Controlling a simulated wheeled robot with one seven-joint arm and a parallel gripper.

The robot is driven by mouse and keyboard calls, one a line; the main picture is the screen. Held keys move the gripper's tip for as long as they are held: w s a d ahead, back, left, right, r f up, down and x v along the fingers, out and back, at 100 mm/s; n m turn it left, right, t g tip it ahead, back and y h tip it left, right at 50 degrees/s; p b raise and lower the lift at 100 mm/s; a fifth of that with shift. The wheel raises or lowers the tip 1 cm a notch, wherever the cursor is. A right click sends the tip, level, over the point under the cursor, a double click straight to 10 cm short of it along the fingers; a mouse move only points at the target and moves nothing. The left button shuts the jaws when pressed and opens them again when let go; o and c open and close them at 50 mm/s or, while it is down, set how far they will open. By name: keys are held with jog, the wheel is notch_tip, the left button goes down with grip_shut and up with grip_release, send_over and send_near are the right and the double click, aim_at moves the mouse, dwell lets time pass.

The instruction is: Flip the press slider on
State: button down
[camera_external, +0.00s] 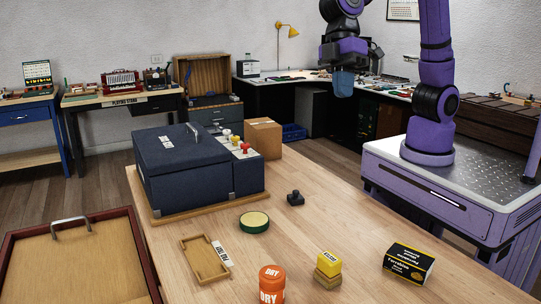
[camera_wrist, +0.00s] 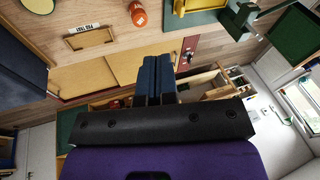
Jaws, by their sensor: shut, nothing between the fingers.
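A dark blue box (camera_external: 185,163) stands on the wooden table at the left, with a metal handle on its lid. A narrow panel (camera_external: 240,150) along its right side carries small white, yellow and red knobs. I cannot tell which of them is the press slider, or its position. My gripper (camera_external: 344,88) is raised in the air behind and to the right of the box, well apart from it. Its blue fingers (camera_wrist: 157,60) are shut together with nothing between them in the wrist view. In that view, part of a dark blue box (camera_wrist: 18,70) shows at the left edge.
On the table (camera_external: 350,220) are a small black object (camera_external: 295,198), a green round tin (camera_external: 254,222), a wooden tray (camera_external: 205,260), an orange jar (camera_external: 271,284), yellow blocks (camera_external: 328,266) and a black-yellow carton (camera_external: 408,263). A cardboard box (camera_external: 263,138) stands behind the blue box.

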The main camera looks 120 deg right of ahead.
jog(key=w+a+f+y, duration=0.2)
jog(key=w+f, duration=0.4)
jog(key=f, duration=0.4)
jog(key=w+a+f+m+g+y, duration=0.1)
jog(key=w+a+f, duration=0.4)
jog(key=f, duration=0.6)
jog(key=w+a+f+m+y, duration=0.1)
jog(key=w+a+f, duration=0.3)
jog(key=w+f, duration=0.5)
jog(key=shift+f+g+y, duration=0.4)
jog(key=shift+f+y, duration=0.25)
jog(key=shift+y, duration=0.25)
jog(key=shift+a, duration=0.15)
jog(key=x, duration=1)
jog(key=a, duration=1.4)
jog(key=shift+a, duration=0.35)
